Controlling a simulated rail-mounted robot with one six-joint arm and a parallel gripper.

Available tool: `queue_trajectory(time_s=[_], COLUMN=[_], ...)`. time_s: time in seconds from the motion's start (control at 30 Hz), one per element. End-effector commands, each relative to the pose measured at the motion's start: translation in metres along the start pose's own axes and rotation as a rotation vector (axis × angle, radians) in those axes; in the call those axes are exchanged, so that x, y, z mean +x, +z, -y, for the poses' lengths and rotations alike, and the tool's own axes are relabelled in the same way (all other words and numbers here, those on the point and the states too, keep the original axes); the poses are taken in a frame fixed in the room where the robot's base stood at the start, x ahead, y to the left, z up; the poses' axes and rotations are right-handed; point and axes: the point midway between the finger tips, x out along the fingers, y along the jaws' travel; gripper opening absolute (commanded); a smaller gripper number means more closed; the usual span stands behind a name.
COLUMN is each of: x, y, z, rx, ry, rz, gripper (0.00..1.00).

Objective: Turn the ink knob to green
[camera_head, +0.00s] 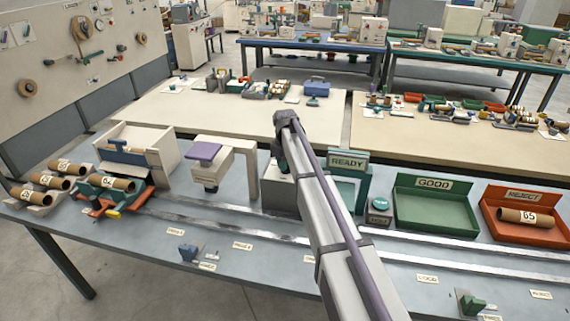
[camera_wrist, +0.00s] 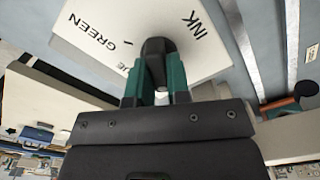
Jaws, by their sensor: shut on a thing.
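In the wrist view, a dark ink knob (camera_wrist: 158,47) stands on a white panel (camera_wrist: 125,15) printed INK and GREEN, plus a partly covered word ending in "UE". My gripper (camera_wrist: 157,78), with green fingers, is shut on the knob. The knob hides part of the panel, and I cannot tell which word it points to. In the head view, my gripper (camera_head: 283,160) is mostly hidden behind my arm, at a grey box (camera_head: 280,196) in the middle of the bench.
A READY sign (camera_head: 348,161) stands close to the right of my arm. Further right are a green GOOD tray (camera_head: 432,222) and a red REJECT tray (camera_head: 552,236) holding a tube. A purple-topped station (camera_head: 205,160) stands left. Metal rails (camera_head: 220,222) run along the bench.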

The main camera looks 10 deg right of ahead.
Motion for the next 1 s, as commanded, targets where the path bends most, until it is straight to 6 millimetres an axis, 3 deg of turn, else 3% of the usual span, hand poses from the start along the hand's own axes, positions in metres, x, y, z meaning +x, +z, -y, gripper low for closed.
queue_trajectory(time_s=[0.47,1.0], x=[0.0001,0.0002], y=[0.0001,0.0010], z=[-0.0006,-0.0026], rx=[0.128,0.607], ry=[0.000,0.000], rz=[0.000,0.000], gripper=[0.00,0.00])
